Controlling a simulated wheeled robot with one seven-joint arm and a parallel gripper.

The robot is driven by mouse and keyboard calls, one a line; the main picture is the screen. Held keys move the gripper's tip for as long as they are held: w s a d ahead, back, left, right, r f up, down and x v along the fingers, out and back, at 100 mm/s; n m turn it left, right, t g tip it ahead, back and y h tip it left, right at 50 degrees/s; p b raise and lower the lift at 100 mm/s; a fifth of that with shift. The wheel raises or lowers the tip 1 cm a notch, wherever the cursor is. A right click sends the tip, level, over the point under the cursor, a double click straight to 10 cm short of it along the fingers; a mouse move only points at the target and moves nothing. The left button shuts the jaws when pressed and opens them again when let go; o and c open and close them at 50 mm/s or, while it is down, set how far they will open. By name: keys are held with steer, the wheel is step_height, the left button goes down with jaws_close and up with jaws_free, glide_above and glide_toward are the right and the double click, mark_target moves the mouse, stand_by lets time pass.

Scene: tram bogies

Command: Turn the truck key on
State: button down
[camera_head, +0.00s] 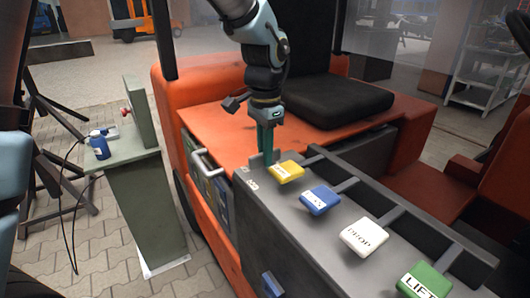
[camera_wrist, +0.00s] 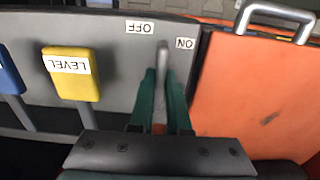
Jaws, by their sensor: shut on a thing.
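The truck key (camera_wrist: 163,55) is a small grey upright piece on the dark control panel (camera_wrist: 108,42). It shows in the wrist view between the OFF label (camera_wrist: 140,27) and the ON label (camera_wrist: 185,43), both seen upside down. My gripper (camera_wrist: 163,90) has its green fingers on either side of the key and is shut on it. In the head view my gripper (camera_head: 267,150) points down at the panel's far left corner, and the key is hidden there by the fingers.
Beside the key on the panel stand a yellow LEVEL lever (camera_head: 286,172), a blue lever (camera_head: 320,200), a white DROP lever (camera_head: 364,237) and a green LIFT lever (camera_head: 425,281). A black seat (camera_head: 335,98) lies behind. A metal handle (camera_wrist: 275,14) rises from the orange body.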

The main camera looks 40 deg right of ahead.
stand_by(0.4)
steer(key=m+p, duration=0.2)
steer(key=m, duration=0.1)
steer(key=shift+w+r, duration=0.15)
steer(key=shift+w, duration=0.2)
steer(key=m+p, duration=0.1)
steer(key=m, duration=0.2)
steer(key=shift+w+d+p, duration=0.2)
steer(key=shift+p, duration=0.2)
steer(key=m, duration=0.1)
steer(key=m+p, duration=0.2)
steer(key=shift+w+d, duration=0.25)
steer(key=shift+w+d+m+p, duration=0.1)
steer(key=shift+d+m+p, duration=0.1)
steer(key=shift+m+p, duration=0.95)
steer(key=shift+m+b, duration=0.35)
steer(key=shift+m, duration=0.1)
steer(key=c, duration=0.9)
jaws_free()
